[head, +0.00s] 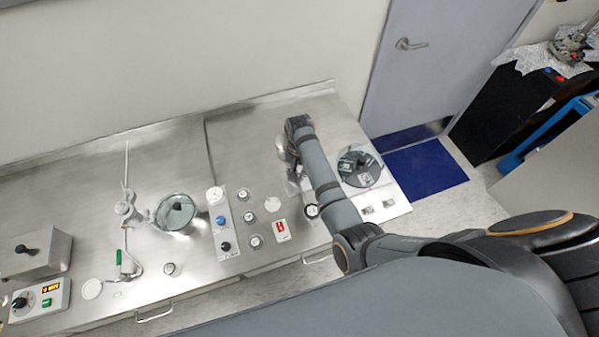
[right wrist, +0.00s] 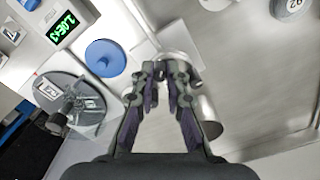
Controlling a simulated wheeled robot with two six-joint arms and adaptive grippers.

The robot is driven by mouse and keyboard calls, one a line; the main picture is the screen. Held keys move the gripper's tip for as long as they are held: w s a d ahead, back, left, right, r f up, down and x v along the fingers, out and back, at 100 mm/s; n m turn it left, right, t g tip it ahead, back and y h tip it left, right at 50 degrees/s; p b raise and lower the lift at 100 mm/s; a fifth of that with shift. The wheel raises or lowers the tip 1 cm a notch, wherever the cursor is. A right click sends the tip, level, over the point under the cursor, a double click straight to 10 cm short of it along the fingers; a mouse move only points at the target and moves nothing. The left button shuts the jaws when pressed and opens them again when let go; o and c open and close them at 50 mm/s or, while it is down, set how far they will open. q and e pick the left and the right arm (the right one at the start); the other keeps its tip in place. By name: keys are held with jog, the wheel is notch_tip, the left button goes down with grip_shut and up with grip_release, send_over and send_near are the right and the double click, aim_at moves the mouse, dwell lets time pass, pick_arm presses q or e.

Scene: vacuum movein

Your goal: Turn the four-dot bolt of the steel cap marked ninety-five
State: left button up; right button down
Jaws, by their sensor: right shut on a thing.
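My right gripper (right wrist: 163,75) is shut on a bright steel part (right wrist: 207,112) seen behind and beside its fingers in the right wrist view. The fingers cover much of that part, and I cannot make out dots or a ninety-five mark on it. In the head view the right arm reaches over the right part of the steel bench, and its end (head: 295,178) hides most of what is below it. Small round caps with pale labels (head: 249,216) stand left of the arm; their marks are too small to read. A round cap reading about 92 (right wrist: 292,8) shows at the wrist view's top right. My left gripper is not in view.
A flat disc with a dark window (head: 360,167) lies right of the arm. A blue knob (right wrist: 105,57) and a green digital display (right wrist: 62,30) are near the fingers. A glass-topped vessel (head: 176,212) stands left. The bench's back strip (head: 255,125) is clear.

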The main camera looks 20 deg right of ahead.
jog(key=c, duration=1.4)
grip_release()
jog(key=shift+o, duration=0.2)
